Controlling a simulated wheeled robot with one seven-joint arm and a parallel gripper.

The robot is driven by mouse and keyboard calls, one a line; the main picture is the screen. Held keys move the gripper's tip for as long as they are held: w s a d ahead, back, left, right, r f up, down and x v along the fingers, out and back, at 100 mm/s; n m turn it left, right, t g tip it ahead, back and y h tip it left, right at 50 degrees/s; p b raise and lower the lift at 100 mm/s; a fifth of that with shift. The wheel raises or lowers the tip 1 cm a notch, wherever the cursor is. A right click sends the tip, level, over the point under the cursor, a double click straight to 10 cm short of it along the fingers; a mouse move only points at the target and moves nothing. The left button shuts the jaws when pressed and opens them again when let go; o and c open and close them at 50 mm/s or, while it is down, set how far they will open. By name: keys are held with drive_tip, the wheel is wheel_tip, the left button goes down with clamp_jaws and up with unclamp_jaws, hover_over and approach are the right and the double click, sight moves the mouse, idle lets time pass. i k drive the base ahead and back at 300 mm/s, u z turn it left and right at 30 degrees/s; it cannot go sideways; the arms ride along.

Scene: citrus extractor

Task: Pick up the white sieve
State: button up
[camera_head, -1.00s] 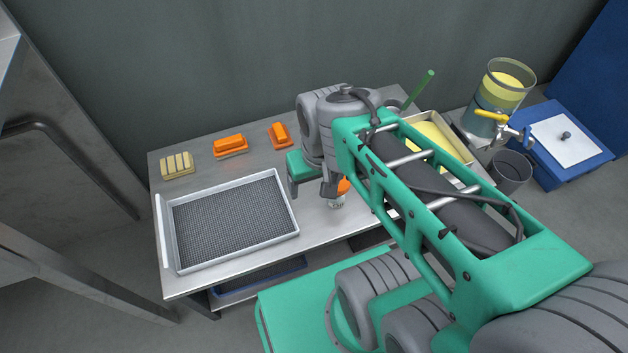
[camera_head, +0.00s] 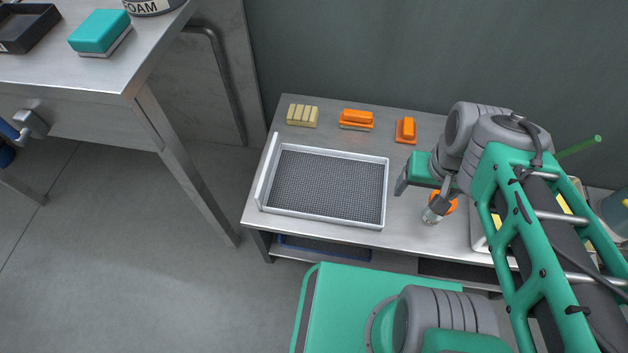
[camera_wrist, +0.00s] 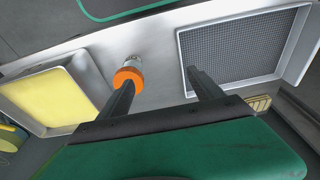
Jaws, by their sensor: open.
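The white sieve (camera_head: 328,185) is a shallow rectangular tray with a pale rim and a dark mesh floor. It lies flat on the left part of the metal table. In the wrist view the sieve (camera_wrist: 240,50) is at the upper right, and its near corner is partly covered by my right finger. My gripper (camera_head: 419,196) is above the table, just right of the sieve in the head view. In the wrist view my gripper (camera_wrist: 160,78) has its two fingers spread apart, with nothing held between them.
A small orange-ringed object (camera_wrist: 130,76) stands near a fingertip. Behind the sieve lie a yellow ribbed block (camera_head: 302,115) and two orange pieces (camera_head: 356,119). A tray with yellow contents (camera_wrist: 45,95) is at the table's other side. Another metal table (camera_head: 90,72) stands left.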

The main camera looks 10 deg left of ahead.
sight(348, 190)
drive_tip(key=k, duration=0.45)
drive_tip(key=z, duration=0.45)
drive_tip(key=i, duration=0.1)
drive_tip(key=u, duration=2.2)
